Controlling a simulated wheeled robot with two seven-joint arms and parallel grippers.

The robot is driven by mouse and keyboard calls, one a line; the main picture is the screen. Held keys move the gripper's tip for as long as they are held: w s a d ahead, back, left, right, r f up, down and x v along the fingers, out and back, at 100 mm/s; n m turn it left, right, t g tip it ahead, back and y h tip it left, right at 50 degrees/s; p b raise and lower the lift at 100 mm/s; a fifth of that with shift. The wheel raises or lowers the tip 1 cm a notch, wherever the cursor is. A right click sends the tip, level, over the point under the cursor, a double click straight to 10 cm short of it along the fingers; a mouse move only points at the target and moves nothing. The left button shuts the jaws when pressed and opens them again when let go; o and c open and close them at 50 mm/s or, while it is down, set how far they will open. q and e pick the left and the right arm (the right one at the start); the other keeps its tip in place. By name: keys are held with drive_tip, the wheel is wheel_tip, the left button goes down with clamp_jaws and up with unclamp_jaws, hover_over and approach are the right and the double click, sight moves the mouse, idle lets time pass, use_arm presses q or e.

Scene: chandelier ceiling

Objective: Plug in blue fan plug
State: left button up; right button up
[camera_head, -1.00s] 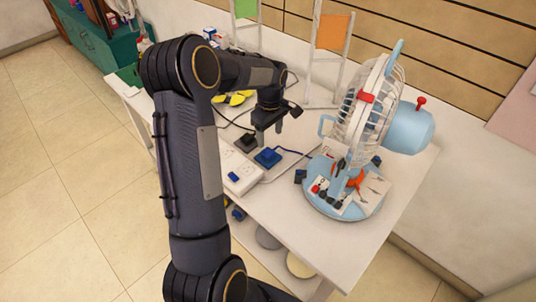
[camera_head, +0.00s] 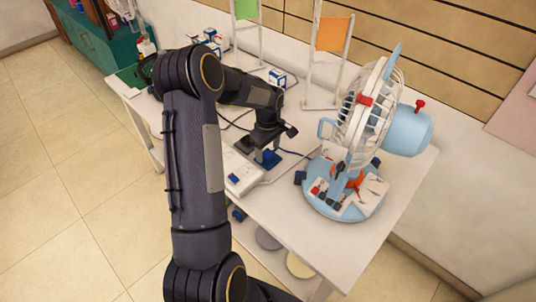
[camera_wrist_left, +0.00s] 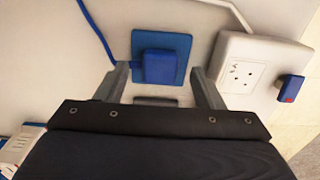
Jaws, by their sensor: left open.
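The blue plug (camera_wrist_left: 160,66) sits on a square blue base (camera_wrist_left: 177,45) on the white table, with a blue cord (camera_wrist_left: 97,33) running from it; it also shows in the head view (camera_head: 269,157). My left gripper (camera_head: 266,155) is lowered over the plug. In the left wrist view my left gripper (camera_wrist_left: 162,75) is open, one finger on each side of the plug. I cannot tell whether the fingers touch it. The white socket strip (camera_wrist_left: 240,75) lies beside it, with a bare outlet face and a dark blue switch (camera_wrist_left: 290,88). My right gripper is out of view.
The light-blue fan (camera_head: 370,135) stands close to the right of my left gripper. Two white frames with green (camera_head: 246,9) and orange (camera_head: 333,32) panels stand behind. Small blue-and-white boxes (camera_head: 277,78) lie beyond the arm. The table's front right is clear.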

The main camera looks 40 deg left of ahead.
use_arm(q)
drive_tip(key=shift+f, duration=0.65)
drive_tip(key=shift+c, duration=0.4)
drive_tip(key=c, duration=0.9)
drive_tip(key=shift+r, duration=0.1)
drive_tip(key=shift+r, duration=0.45)
wheel_tip(320, 180, up, 2)
drive_tip(key=shift+r, duration=0.1)
drive_tip(key=s+r, duration=0.3)
drive_tip(key=s, duration=0.1)
drive_tip(key=s+r+b, duration=0.1)
drive_tip(key=s+r, duration=0.2)
drive_tip(key=s, duration=0.2)
drive_tip(key=s+r+b, duration=0.1)
drive_tip(key=s+r, duration=0.2)
drive_tip(key=s, duration=0.2)
drive_tip(key=shift+a+r, duration=0.35)
drive_tip(key=shift+r, duration=0.05)
